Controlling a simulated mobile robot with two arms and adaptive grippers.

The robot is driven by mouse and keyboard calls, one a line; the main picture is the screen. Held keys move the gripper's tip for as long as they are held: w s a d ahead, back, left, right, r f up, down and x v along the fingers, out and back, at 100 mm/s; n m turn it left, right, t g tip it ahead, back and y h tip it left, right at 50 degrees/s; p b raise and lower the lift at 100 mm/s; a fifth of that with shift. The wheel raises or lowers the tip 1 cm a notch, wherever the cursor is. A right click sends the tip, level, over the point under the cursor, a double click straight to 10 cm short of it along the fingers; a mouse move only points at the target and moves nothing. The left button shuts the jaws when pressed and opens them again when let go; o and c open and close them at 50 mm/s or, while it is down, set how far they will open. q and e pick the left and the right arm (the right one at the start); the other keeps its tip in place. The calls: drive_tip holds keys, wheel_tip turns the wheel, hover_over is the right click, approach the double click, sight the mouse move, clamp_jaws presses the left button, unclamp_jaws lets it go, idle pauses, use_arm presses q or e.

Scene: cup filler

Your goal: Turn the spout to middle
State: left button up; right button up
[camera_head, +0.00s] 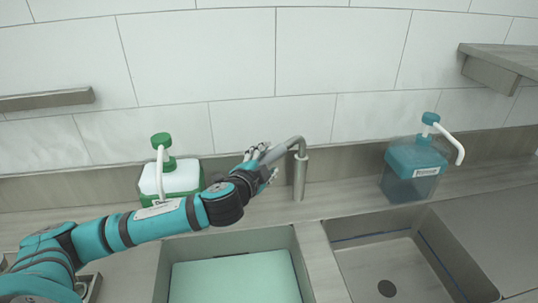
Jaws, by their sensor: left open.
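The grey metal faucet stands on the counter behind the two sinks. Its upright post (299,178) is near the centre, and its spout (283,150) bends over from the top and points left, slightly downward, towards the left sink's side. My left gripper (262,162) reaches in from the left at the spout's free end. Its jaws are open, with fingers seen on the upper and lower sides of the spout's end. Whether they touch it cannot be told. The gripper hides part of the spout's tip. My right gripper is not in view.
The left sink (309,272) holds a pale green board or block (236,279). The right sink (365,262) looks empty with a dark drain. A green-topped dispenser (183,180) stands behind my left arm, and a blue dispenser (413,170) stands right of the faucet.

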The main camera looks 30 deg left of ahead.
use_arm(q)
drive_tip(key=shift+x, duration=1.05)
clamp_jaws()
